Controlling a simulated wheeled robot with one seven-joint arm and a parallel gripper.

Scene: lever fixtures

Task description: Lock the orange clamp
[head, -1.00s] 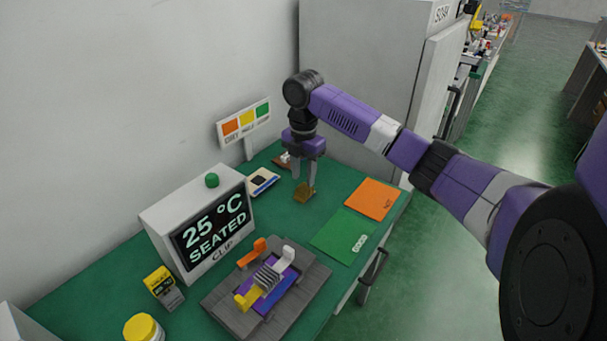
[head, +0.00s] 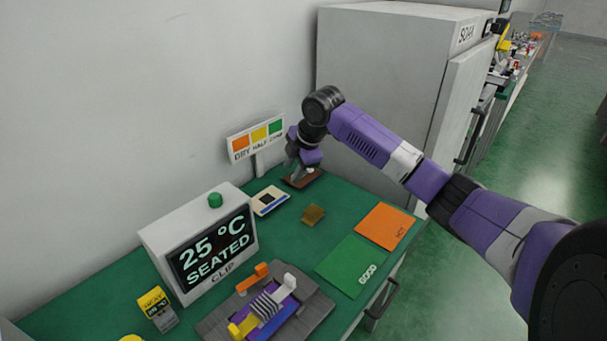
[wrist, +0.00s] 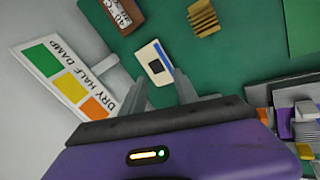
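The orange clamp (head: 252,278) is a small orange lever on the left side of a grey fixture (head: 313,315) on the green bench. The fixture also carries a white lever (head: 287,285), a yellow lever (head: 243,326) and a ribbed grey clip over a purple-blue plate. My gripper (head: 296,174) is well behind the fixture, near the back of the bench, tilted and away from the clamp. In the wrist view its two fingers (wrist: 162,92) stand apart with nothing between them. There the fixture shows partly at the lower right edge, with a small orange bit (wrist: 262,115).
A display box (head: 200,245) reading "25 °C SEATED" stands left of the fixture. A brown ribbed block (head: 313,214), a white-and-blue pad (head: 269,200), a brown tray (head: 303,179) and a sign (head: 255,139) are farther back. Green (head: 350,265) and orange (head: 385,226) mats lie at right.

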